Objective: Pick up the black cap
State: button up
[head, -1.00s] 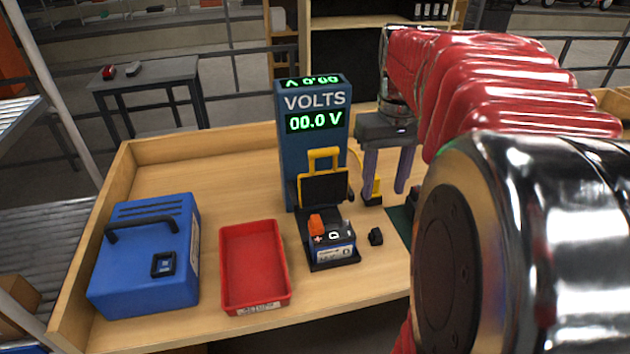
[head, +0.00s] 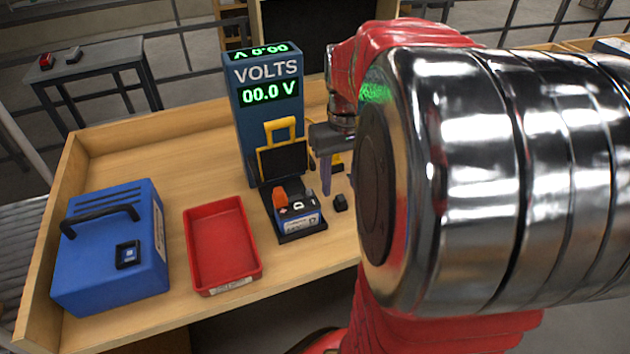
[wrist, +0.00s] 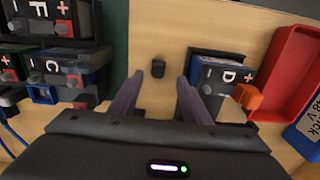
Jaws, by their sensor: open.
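The black cap (head: 340,202) is a small dark block on the wooden bench, just right of a battery (head: 299,218) with an orange cap on one terminal. In the wrist view the black cap (wrist: 158,68) lies on bare wood, ahead of the fingertips and near the line between them. My gripper (wrist: 160,84) is open, with two purple-grey fingers and nothing between them. In the head view my gripper (head: 340,188) is behind and just above the black cap; my arm hides part of it. The battery labelled D (wrist: 222,72) is close to the right finger in the wrist view.
A blue tester reading 00.0 V (head: 268,110) stands behind the battery. A red tray (head: 212,285) and a blue box (head: 110,250) are to the left. In the wrist view, several batteries (wrist: 50,65) stand on a dark mat at left. Bare wood surrounds the black cap.

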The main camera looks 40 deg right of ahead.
aim_at(341, 197)
jog(key=shift+s+d+f, duration=0.1)
jog(key=shift+d+f, duration=0.05)
jog(key=shift+f, duration=2.45)
grip_shut()
